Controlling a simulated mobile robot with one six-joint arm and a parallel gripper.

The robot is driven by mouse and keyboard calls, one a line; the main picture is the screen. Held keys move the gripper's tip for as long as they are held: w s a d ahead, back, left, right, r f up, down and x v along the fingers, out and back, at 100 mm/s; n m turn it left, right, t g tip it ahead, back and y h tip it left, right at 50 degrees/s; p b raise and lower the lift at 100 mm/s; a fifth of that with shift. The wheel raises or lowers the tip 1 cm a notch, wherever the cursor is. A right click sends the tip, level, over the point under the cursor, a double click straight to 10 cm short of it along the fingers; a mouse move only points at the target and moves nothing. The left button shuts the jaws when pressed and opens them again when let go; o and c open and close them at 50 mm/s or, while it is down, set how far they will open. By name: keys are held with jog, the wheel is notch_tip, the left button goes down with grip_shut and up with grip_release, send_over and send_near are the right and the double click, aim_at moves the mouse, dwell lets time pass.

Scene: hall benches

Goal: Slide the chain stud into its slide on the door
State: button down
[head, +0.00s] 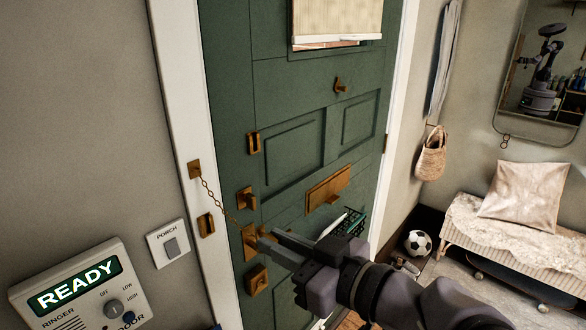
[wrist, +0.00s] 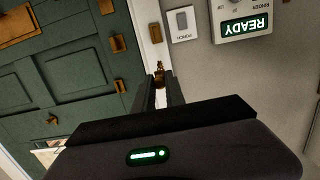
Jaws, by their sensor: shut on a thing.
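My gripper (head: 264,240) reaches up from the lower right to the left side of the green door (head: 228,100). It is shut on the chain stud, a small brass piece seen between the fingertips in the wrist view (wrist: 160,73). The brass chain (head: 218,200) runs from a plate (head: 194,168) on the white frame down to the fingertips, sagging slightly. In the head view the tips overlap the edge of a brass fitting (head: 249,239) on the door; I cannot tell whether they touch. Other brass fittings (head: 246,198) (head: 257,280) sit above and below. Which one is the slide is unclear.
A mail slot (head: 328,188) with a wire basket (head: 350,222) below it is right of my gripper. A porch switch (head: 168,242) and a ringer box reading READY (head: 82,290) are on the left wall. A bench (head: 525,225) and a ball (head: 417,243) are at right.

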notch_tip(320, 180, up, 4)
jog(key=p, duration=0.3)
jog(key=shift+f, duration=0.1)
dwell(0.3)
